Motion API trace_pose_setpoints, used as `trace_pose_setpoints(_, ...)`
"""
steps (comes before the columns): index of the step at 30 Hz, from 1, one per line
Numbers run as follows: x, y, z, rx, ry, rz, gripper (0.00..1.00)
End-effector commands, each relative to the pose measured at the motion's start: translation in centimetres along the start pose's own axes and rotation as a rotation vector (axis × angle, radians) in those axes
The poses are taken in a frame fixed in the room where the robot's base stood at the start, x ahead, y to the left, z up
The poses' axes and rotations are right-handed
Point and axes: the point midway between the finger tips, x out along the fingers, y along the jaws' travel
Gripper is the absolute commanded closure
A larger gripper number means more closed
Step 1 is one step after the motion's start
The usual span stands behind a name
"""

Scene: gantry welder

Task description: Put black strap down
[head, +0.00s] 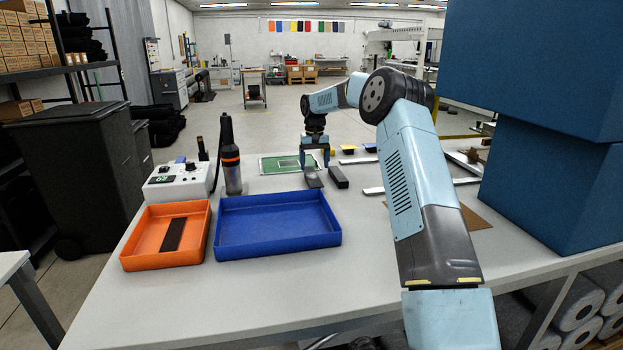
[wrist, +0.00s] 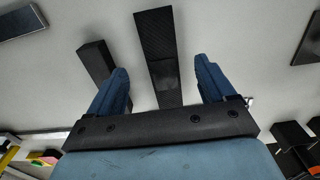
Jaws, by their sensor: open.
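A black strap (wrist: 157,48) with a woven texture lies between the fingers of my gripper (wrist: 161,72) in the wrist view, with a gap on both sides. In the head view the strap (head: 313,179) appears on the grey table just below my gripper (head: 315,163), which points down with its fingers apart. My gripper is open and holds nothing. I cannot tell whether the strap lies fully flat. A black bar (head: 338,177) lies just right of the strap; it also shows beside the left finger in the wrist view (wrist: 95,60).
An orange tray (head: 150,263) at the left holds a dark strip (head: 174,234). An empty blue tray (head: 278,226) stands beside it. A white control box (head: 178,182), a torch-like tool (head: 230,155) and a green board (head: 283,163) are behind. Metal bars (head: 420,187) lie at right, near large blue boxes (head: 545,180).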

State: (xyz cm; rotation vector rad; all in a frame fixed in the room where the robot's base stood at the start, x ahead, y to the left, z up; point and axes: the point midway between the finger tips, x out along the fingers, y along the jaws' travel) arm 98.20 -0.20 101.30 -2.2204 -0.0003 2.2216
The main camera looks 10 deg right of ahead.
Motion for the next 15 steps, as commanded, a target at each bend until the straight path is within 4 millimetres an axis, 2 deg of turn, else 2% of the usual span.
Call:
trace_pose_setpoints(5,0.8,0.0,0.0,0.0,-0.002,0.001,0.17)
trace_pose_setpoints(15,5.0,-0.1,0.0,0.0,-0.001,0.0,0.17)
